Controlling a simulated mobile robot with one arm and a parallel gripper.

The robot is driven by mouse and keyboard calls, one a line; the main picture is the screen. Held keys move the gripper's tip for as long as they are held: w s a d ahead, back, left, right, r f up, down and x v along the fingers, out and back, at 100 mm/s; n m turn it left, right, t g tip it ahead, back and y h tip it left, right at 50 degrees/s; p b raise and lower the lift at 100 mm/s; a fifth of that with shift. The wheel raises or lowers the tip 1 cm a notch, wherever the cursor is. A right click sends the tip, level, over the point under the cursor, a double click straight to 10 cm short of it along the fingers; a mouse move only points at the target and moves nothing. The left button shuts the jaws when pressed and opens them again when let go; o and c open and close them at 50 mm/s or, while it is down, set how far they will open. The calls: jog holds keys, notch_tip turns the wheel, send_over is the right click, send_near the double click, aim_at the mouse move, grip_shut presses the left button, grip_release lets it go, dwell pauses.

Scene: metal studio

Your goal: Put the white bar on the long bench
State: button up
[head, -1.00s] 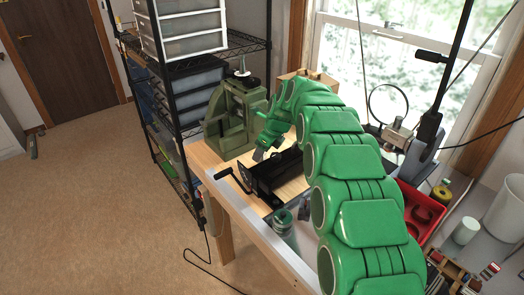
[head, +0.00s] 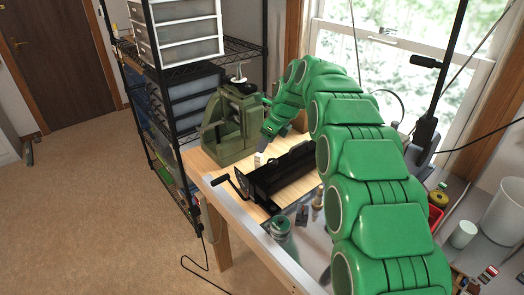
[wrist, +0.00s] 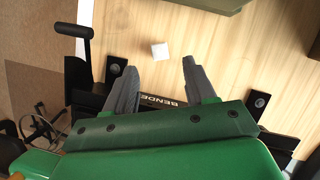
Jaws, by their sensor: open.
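The white bar (wrist: 160,51) shows in the wrist view as a small white block on the light wooden bench top (wrist: 225,55). In the head view a small pale patch (head: 257,159) at the tip of my gripper looks like the same bar. My gripper (wrist: 159,67) is open and empty. Its two grey fingers point toward the bar, which lies just beyond the fingertips and between their lines. I cannot tell the height of the fingertips above the bench. In the head view my gripper (head: 263,146) is partly hidden by its own wrist.
A black bender (head: 285,173) with a crank handle stands on the bench, right beside my gripper. A green press (head: 232,125) stands behind it. A green bottle (head: 281,231) is near the front edge. A black wire shelf (head: 190,170) stands left; a white bin (head: 505,208) is at right.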

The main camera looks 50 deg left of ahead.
jog(key=shift+v, duration=2)
jog(key=shift+d, duration=0.1)
